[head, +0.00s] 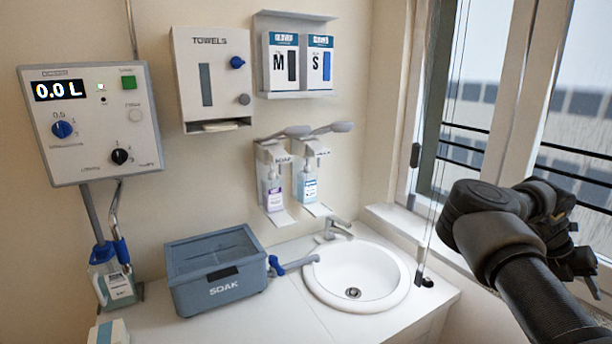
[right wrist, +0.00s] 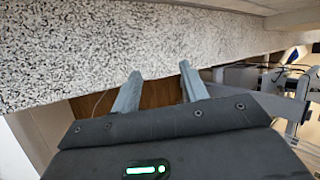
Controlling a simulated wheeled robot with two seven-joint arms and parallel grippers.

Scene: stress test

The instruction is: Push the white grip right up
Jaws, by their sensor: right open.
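I cannot pick out a white grip with certainty. A dark grip (head: 415,155) hangs on a thin rod or cord at the left side of the window (head: 480,100). My right gripper (head: 583,268) is at the right edge of the head view, in front of the window and well to the right of that dark grip; its fingers are hard to make out there. In the right wrist view its two grey fingers (right wrist: 160,76) stand apart with nothing between them. My left gripper is not in view.
A white basin (head: 395,285) with a tap is set in the counter (head: 240,325), beside a grey SOAK box (head: 185,295). Two dispensers (head: 305,185) hang on the wall. A speckled surface (right wrist: 80,75) lies close beyond the fingers in the right wrist view.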

